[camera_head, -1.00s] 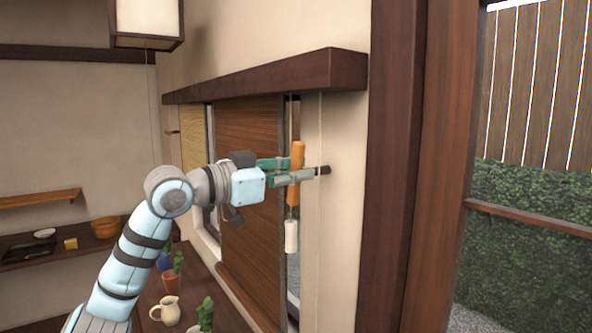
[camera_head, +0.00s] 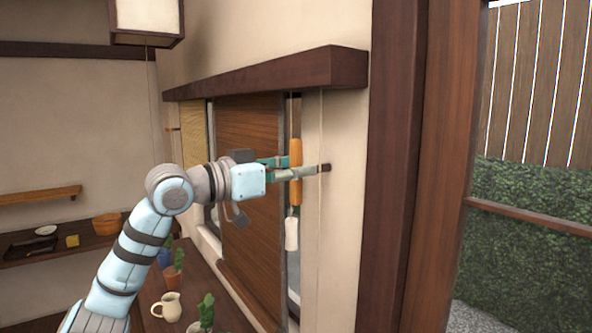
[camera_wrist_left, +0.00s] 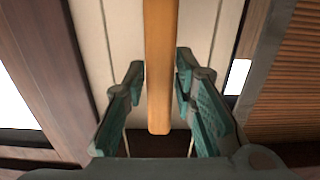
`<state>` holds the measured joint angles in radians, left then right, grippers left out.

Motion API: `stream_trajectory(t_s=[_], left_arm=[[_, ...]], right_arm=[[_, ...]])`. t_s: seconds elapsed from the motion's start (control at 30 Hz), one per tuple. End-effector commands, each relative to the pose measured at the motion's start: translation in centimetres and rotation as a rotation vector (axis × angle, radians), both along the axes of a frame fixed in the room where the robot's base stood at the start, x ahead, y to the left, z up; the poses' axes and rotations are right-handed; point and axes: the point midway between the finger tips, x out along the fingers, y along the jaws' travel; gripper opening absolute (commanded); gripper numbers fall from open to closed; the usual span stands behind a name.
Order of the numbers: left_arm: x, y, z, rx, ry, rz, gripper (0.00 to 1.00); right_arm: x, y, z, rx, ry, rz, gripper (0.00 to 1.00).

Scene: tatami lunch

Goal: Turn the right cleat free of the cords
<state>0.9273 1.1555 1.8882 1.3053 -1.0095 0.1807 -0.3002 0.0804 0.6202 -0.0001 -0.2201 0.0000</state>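The right cleat, an orange wooden bar (camera_head: 295,187), stands upright at a dark mount (camera_head: 326,168) on the wall beside the window. My left gripper (camera_head: 294,168) is at its middle, one finger passing in front and the other behind. In the left wrist view the cleat (camera_wrist_left: 160,60) runs down between the two teal finger pads (camera_wrist_left: 161,85). Gaps show on both sides, so the gripper looks open around it. A pale cord (camera_head: 319,235) hangs down the wall past the mount. Contact between cords and cleat is hidden. My right gripper is not in view.
A white hanging piece (camera_head: 291,233) is below the cleat. A dark beam (camera_head: 270,77) runs above the window, over a brown slatted blind (camera_head: 250,200). Plants and a cream jug (camera_head: 166,307) stand on the ledge below. A dark post (camera_head: 398,180) stands to the right.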

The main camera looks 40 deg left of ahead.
Motion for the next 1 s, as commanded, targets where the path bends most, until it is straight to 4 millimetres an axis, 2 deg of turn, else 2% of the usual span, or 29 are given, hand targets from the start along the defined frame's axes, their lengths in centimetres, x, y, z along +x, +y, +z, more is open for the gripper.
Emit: stream_trajectory(t_s=[0.33, 0.43, 0.57, 0.8, 0.9, 1.0], left_arm=[[0.0, 0.0, 0.0, 0.001, 0.0, 0.0, 0.38], [0.0, 0.0, 0.8, -0.001, -0.005, 0.001, 0.38], [0.0, -0.2, 3.1, -0.004, -0.008, -0.005, 0.38], [0.0, -0.1, 8.4, -0.002, -0.005, -0.004, 0.38], [0.0, 0.0, 9.6, -0.001, -0.003, -0.001, 0.38], [0.0, 0.0, 10.0, 0.001, 0.001, -0.001, 0.38]], right_arm=[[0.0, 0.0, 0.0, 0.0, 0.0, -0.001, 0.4], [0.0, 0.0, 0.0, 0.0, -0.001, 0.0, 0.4], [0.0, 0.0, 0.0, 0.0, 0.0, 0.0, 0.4], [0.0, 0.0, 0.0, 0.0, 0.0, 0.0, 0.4], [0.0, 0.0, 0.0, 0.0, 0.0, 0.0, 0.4], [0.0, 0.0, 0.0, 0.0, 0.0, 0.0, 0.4]])
